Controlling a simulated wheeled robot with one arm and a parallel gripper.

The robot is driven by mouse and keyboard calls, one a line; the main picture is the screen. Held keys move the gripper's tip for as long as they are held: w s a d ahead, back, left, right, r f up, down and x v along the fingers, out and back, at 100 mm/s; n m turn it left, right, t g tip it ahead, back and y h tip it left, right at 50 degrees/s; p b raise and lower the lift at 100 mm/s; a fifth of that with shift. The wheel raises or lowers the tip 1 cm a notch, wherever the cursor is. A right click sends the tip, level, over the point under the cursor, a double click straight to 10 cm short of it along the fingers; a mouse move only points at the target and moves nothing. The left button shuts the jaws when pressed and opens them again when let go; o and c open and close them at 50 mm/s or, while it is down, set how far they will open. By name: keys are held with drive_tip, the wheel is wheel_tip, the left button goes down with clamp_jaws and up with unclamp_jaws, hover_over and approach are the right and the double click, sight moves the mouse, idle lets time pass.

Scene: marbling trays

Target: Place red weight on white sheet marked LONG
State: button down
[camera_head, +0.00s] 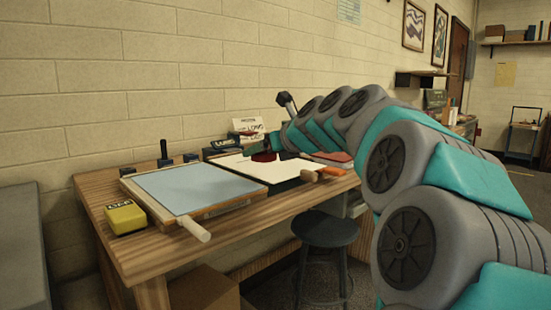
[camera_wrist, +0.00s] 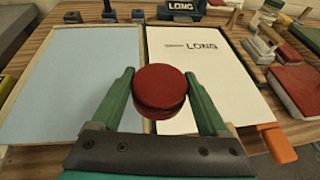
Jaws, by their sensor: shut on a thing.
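My gripper (camera_wrist: 159,76) has two green fingers and is shut on the red weight (camera_wrist: 160,88), a round red piece seen from above in the wrist view. The white sheet (camera_wrist: 222,88) with the printed word LONG lies on the right in that view. The weight shows over the sheet's left border, beside the blue tray. In the head view the red weight (camera_head: 264,156) shows at the far part of the white sheet (camera_head: 285,172), with my arm reaching in from the right. Whether the weight touches the sheet cannot be told.
A blue tray (camera_head: 190,187) with a white-handled roller (camera_head: 195,229) lies to the left, with a yellow box (camera_head: 126,218) beside it. An orange handle (camera_wrist: 279,144) lies at the sheet's near right corner. A box labelled LONG (camera_wrist: 182,7) stands behind. A stool (camera_head: 324,230) stands in front.

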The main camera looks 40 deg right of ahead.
hover_over(270, 164)
drive_tip(key=shift+f, duration=2.5)
unclamp_jaws()
drive_tip(key=shift+f, duration=0.1)
drive_tip(key=v, duration=1.2)
drive_tip(key=shift+r, duration=0.2)
